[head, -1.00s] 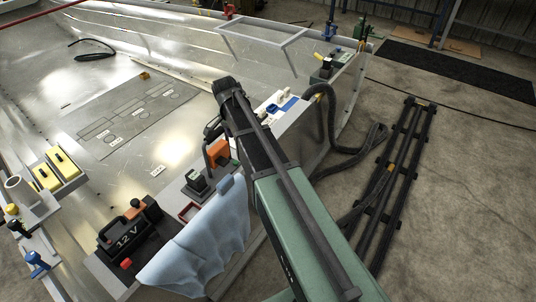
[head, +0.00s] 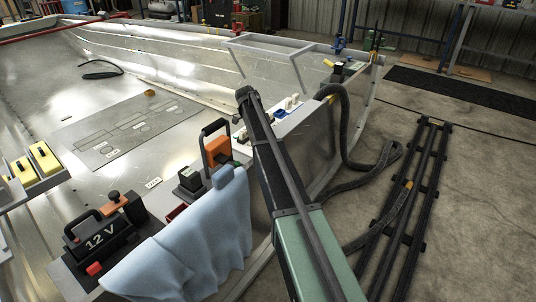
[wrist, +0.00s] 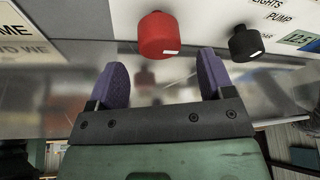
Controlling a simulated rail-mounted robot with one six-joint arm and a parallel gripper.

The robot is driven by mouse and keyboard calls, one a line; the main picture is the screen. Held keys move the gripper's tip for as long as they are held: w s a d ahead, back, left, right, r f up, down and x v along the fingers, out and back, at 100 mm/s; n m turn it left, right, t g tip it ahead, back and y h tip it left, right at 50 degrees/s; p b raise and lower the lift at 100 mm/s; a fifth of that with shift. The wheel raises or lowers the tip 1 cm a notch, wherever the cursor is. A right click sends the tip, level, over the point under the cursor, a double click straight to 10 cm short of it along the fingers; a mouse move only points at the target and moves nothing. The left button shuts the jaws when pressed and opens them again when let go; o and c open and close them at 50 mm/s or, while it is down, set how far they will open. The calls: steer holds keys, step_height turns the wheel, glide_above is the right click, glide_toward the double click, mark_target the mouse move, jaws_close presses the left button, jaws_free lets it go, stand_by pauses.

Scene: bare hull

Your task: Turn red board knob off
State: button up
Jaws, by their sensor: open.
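The red knob (wrist: 158,34) sits on a white board (wrist: 205,18) at the top of the wrist view. It is round and has a small white mark at its lower right edge. My gripper (wrist: 160,75) is open, with its two purple fingertips just below the knob in the picture, one towards each side. Nothing is between the fingers, and they look apart from the knob. A black knob (wrist: 245,43) with a white mark is to the right on the same board. In the head view my arm hides the gripper, and I cannot make out the red knob there.
Printed labels and a small display (wrist: 300,38) are near the black knob. In the head view, a 12 V battery (head: 105,237), a blue cloth (head: 190,245) and an orange box (head: 217,151) are left of my arm. A black hose (head: 347,145) loops on the right.

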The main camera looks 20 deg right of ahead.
steer(key=b+x, duration=0.2)
steer(key=x, duration=0.2)
steer(key=shift+f+b, duration=0.3)
steer(key=shift+f, duration=0.1)
steer(key=shift+r, duration=0.15)
steer(key=shift+c, duration=0.4)
steer(key=c, duration=0.8)
steer(key=n+t, duration=0.1)
steer(key=n, duration=0.2)
steer(key=shift+h, duration=0.3)
steer(key=o, duration=0.9)
steer(key=shift+r, duration=0.1)
